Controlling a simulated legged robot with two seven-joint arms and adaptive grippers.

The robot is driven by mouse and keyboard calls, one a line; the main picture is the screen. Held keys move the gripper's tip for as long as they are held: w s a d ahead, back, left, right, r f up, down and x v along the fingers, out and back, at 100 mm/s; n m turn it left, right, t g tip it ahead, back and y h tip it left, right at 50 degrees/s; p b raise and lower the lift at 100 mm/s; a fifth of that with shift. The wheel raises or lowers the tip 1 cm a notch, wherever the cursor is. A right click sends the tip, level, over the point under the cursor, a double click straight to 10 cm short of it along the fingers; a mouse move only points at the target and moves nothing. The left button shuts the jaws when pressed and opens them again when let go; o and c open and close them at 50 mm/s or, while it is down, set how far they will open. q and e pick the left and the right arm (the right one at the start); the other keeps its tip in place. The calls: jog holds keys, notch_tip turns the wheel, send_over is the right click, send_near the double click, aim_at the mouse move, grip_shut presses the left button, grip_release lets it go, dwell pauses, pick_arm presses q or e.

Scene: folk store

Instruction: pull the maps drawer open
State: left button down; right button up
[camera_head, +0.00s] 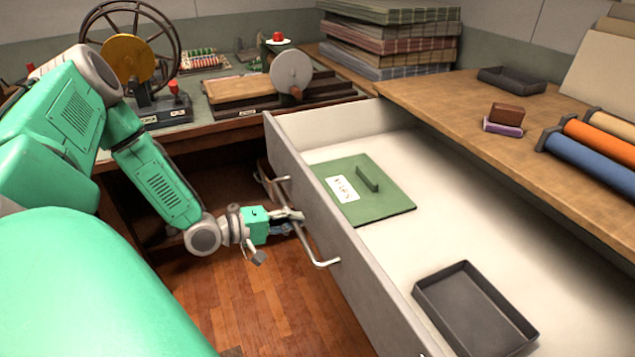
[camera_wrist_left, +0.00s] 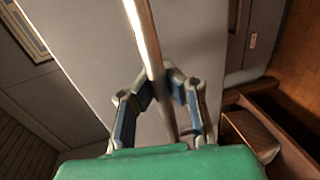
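A wide grey drawer (camera_head: 345,245) stands pulled out from under the wooden counter, its pale inside showing. A metal bar handle (camera_head: 309,241) runs along its front; it also crosses the left wrist view (camera_wrist_left: 145,38). My left gripper (camera_head: 296,216) is at the middle of this bar. In the left wrist view the blue-padded fingers (camera_wrist_left: 160,88) close in on the bar from both sides and appear shut on it. A green board (camera_head: 375,205) with a white label and a raised grip lies in the drawer. My right gripper is not in view.
A dark tray (camera_head: 475,310) lies in the drawer's near part. The wooden counter (camera_head: 440,105) holds rolls, a small tray and a brown block (camera_head: 507,113). A workbench (camera_head: 225,125) with a wheeled machine stands behind my left arm. Wooden floor (camera_head: 235,310) is clear before the drawer.

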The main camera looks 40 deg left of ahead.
pick_arm(q)
jog(key=shift+s+a+r+p, duration=0.1)
jog(key=shift+s+a+p, duration=0.2)
jog(key=shift+s+a, duration=0.4)
jog(key=c, duration=2.2)
grip_release()
jog(key=shift+d, duration=0.1)
jog(key=o, duration=0.6)
jog(key=shift+o, duration=0.2)
jog(key=shift+s+a+f, duration=0.1)
jog(key=shift+a+f, duration=0.1)
jog(key=v, duration=1.2)
jog(key=shift+f, duration=0.2)
